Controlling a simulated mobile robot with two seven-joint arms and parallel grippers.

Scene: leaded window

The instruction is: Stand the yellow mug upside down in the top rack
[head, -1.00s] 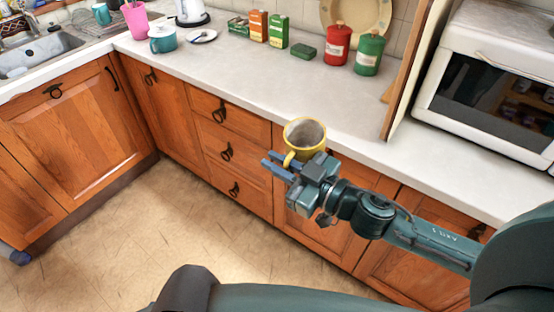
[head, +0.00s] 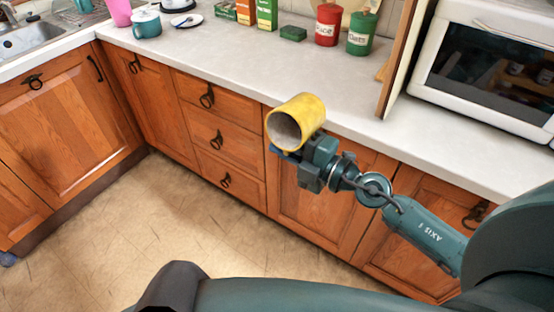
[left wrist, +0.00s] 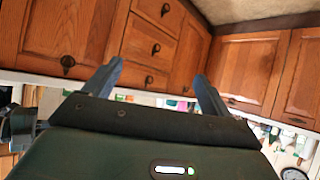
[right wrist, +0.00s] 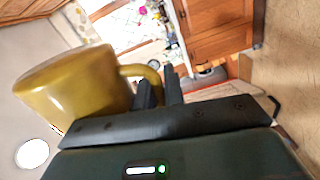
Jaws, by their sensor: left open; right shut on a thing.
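The yellow mug (head: 305,112) is held in front of the counter edge in the head view. It lies tilted on its side, its open mouth turned down and left. My right gripper (head: 283,153) is shut on the mug's handle. In the right wrist view the mug (right wrist: 75,90) is at the left and its handle reaches to the fingers (right wrist: 159,80). My left gripper (left wrist: 160,70) is open and empty in the left wrist view, and out of the head view. No dishwasher-style top rack shows; only a bit of a draining rack (head: 78,17) shows by the sink.
The counter (head: 235,58) is bare along its front. A microwave (head: 490,60) is at the right. Floor (head: 140,225) in front of the cupboards is clear.

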